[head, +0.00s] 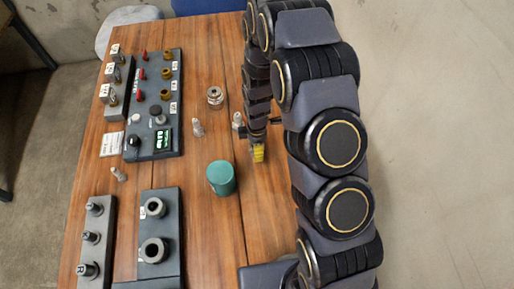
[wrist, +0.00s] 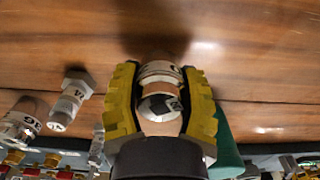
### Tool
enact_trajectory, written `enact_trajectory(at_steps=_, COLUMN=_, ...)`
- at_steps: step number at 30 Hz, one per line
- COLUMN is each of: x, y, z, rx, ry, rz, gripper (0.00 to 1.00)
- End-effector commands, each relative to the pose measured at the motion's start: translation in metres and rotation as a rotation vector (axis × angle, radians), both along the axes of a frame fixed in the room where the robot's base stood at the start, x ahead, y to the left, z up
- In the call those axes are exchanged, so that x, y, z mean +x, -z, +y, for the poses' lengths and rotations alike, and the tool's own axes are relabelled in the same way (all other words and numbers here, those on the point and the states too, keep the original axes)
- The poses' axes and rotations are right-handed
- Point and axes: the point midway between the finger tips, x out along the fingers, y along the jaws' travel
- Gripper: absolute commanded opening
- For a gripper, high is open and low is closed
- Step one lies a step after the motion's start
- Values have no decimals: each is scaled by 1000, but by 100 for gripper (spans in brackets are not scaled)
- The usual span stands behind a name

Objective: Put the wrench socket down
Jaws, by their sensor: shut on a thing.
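My gripper (head: 258,152) is low over the right part of the wooden table, just right of the green cylinder. In the wrist view its yellow fingers (wrist: 160,88) are shut around a silver, round wrench socket (wrist: 160,72) with a pale band and a dark-marked end. A dark shadow lies on the wood just beyond the socket. I cannot tell whether the socket touches the table. In the head view the socket is hidden by the fingers.
The green cylinder (head: 220,178) stands close left of my gripper. Nearby are a bolt (head: 237,121), another bolt (head: 198,128) and a silver fitting (head: 215,97). A control panel (head: 153,146), a labelled rack (head: 117,98) and a grey two-ring block (head: 172,200) stand further left.

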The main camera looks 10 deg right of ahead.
Motion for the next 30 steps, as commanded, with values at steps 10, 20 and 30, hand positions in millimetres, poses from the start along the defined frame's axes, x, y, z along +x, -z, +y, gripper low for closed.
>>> enact_trajectory(at_steps=10, x=1, y=-62, z=1, rx=1, ry=-2, rz=-8, gripper=10)
enact_trajectory(at_steps=20, x=-16, y=-109, z=32, rx=3, ry=-252, rz=-1, gripper=10)
enact_trajectory(at_steps=30, x=-73, y=-158, z=96, rx=1, ry=-932, rz=-3, gripper=10)
